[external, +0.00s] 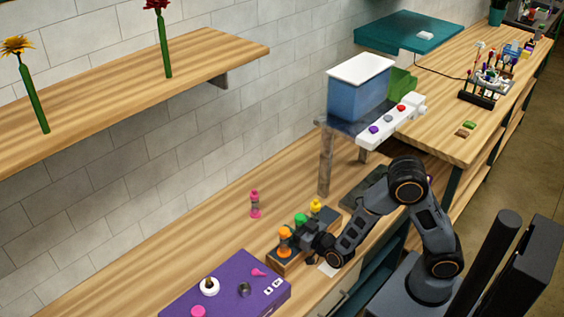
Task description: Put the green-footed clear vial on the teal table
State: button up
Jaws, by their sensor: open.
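A green-ended piece (300,219), likely the green-footed vial, stands in a small wooden rack (290,262) on the counter. Its clear part is too small to make out, and my gripper partly hides it. An orange piece (284,238) and a yellow piece (315,206) stand in line with it. My gripper (298,238) is open, low over the rack, close beside the green and orange pieces. I cannot tell whether it touches either. The teal table (385,36) is at the top, far from my gripper, with a small white item on it.
A pink-ended vial (255,204) stands alone on the counter. A purple board (222,297) with small parts lies at the front. A blue bin (358,95) stands on a raised shelf beside a white button panel (390,122). A wooden shelf (110,110) with flowers hangs upper left.

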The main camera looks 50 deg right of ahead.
jog(key=shift+c, duration=0.3)
grip_shut()
dwell(0.3)
